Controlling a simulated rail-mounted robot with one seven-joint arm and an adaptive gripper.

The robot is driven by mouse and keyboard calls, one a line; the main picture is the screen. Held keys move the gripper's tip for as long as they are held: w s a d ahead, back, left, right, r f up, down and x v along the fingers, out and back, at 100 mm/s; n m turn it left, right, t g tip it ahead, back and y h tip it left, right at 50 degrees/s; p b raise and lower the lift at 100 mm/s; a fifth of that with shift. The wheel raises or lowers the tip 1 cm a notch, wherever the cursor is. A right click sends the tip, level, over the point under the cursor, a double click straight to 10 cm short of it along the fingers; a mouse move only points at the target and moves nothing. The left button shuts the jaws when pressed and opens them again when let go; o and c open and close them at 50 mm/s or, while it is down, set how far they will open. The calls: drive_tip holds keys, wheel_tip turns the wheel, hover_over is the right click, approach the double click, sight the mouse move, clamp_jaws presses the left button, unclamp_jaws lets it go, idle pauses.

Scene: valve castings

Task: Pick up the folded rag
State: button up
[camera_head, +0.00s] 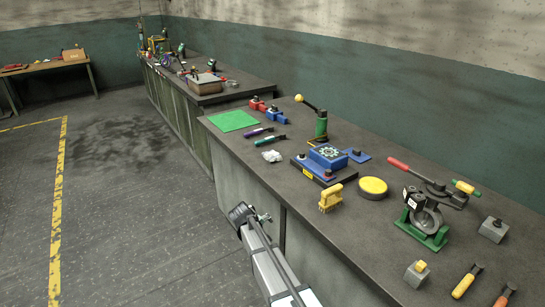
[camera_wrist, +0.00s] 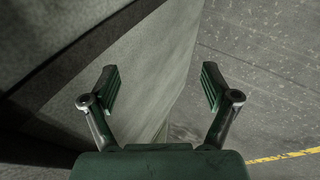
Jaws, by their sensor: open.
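I cannot clearly tell which item is the folded rag. A small white crumpled cloth-like thing (camera_head: 272,156) lies on the near bench, below two screwdriver-like tools. A flat blue piece (camera_head: 358,156) lies beside the blue fixture and might also be cloth. My gripper (camera_wrist: 160,85) is open and empty in the wrist view, with the bench side and the floor beyond its fingers. In the head view my arm is in front of the bench, at its near side. Neither cloth-like thing shows in the wrist view.
The near bench (camera_head: 225,133) carries a green mat (camera_head: 234,120), a blue fixture (camera_head: 327,155), a yellow round tin (camera_head: 373,187), a yellow brush-like thing (camera_head: 330,197) and a green-based valve casting (camera_head: 424,220). The floor (camera_head: 130,220) left of the bench is clear, with a yellow line (camera_head: 57,200).

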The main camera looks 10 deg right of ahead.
drive_tip(key=w+a+r+t, duration=0.1)
drive_tip(key=w+a+r, duration=0.1)
drive_tip(key=w+r, duration=0.55)
drive_tip(key=w+a+r+t, duration=0.15)
drive_tip(key=w+r, duration=0.25)
drive_tip(key=r, duration=0.6)
drive_tip(key=w+d+r+g+y+p, duration=0.1)
drive_tip(key=w+d+r, duration=0.1)
drive_tip(key=w+d+r+g+p, duration=0.1)
drive_tip(key=w+d+r, duration=0.1)
drive_tip(key=d+r, duration=0.1)
drive_tip(key=w+d+r+m+g+y+p, duration=0.1)
drive_tip(key=w+d+r, duration=0.1)
drive_tip(key=d, duration=0.1)
drive_tip(key=shift+r+y, duration=0.3)
drive_tip(key=w+d+r+g+y+p, duration=0.15)
drive_tip(key=w+d+r+y, duration=0.25)
drive_tip(key=d+r, duration=0.5)
drive_tip(key=p, duration=0.4)
hover_over(272, 153)
drive_tip(key=s, duration=0.2)
drive_tip(key=shift+t, duration=0.3)
drive_tip(key=f, duration=0.9)
drive_tip(key=shift+w+d+f, duration=0.15)
drive_tip(key=shift+d+f, duration=0.1)
drive_tip(key=shift+d, duration=0.15)
drive_tip(key=shift+d+p+x, duration=0.2)
drive_tip(key=shift+p+x, duration=0.95)
drive_tip(key=shift+x, duration=1.55)
drive_tip(key=c, duration=1.2)
